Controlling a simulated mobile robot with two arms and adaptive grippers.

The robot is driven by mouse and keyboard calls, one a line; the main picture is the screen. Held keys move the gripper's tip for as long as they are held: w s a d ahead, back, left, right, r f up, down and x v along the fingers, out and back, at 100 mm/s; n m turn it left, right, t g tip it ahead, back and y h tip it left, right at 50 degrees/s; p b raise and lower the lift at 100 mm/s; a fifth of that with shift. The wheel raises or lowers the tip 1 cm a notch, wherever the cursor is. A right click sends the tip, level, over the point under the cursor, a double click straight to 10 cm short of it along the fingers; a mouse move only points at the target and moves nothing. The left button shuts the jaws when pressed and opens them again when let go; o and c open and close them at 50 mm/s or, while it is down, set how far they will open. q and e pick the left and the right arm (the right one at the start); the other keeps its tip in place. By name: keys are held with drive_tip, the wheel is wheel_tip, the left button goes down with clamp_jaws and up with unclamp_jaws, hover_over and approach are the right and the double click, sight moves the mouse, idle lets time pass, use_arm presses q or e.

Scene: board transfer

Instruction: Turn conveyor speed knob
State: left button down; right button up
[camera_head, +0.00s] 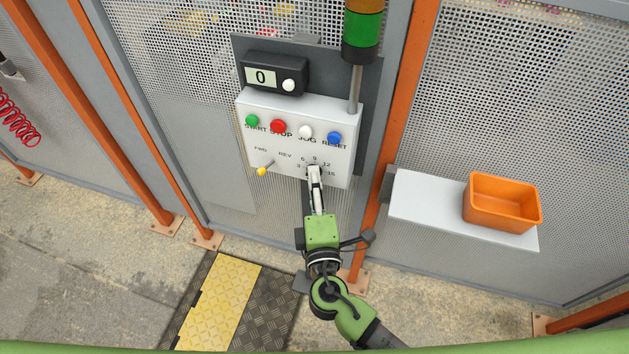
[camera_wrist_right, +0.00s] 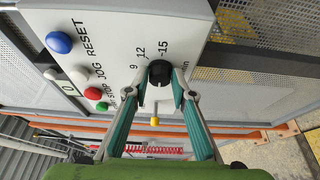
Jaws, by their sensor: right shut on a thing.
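The white control panel (camera_head: 251,158) is fixed to the mesh fence, with a dial scale on its lower right. The black speed knob (camera_wrist_right: 160,70) shows in the right wrist view beside the printed numbers 9, 12 and 15. My right gripper (camera_head: 315,172) reaches up to the panel and covers the knob in the head view. In the wrist view my right gripper (camera_wrist_right: 159,81) has one finger on each side of the knob and is shut on it. The display (camera_head: 262,77) above the panel reads 0. My left gripper is not in view.
Green (camera_head: 252,120), red (camera_head: 278,126), white (camera_head: 305,132) and blue (camera_head: 334,138) buttons sit above the knob. A yellow-tipped FWD/REV lever (camera_head: 263,171) sticks out to its left. A signal tower (camera_head: 361,35) stands above right. An orange bin (camera_head: 501,205) rests on a white shelf (camera_head: 425,200).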

drive_tip(key=o, duration=1.1)
drive_tip(key=s, duration=1.2)
drive_tip(key=shift+d, duration=0.45)
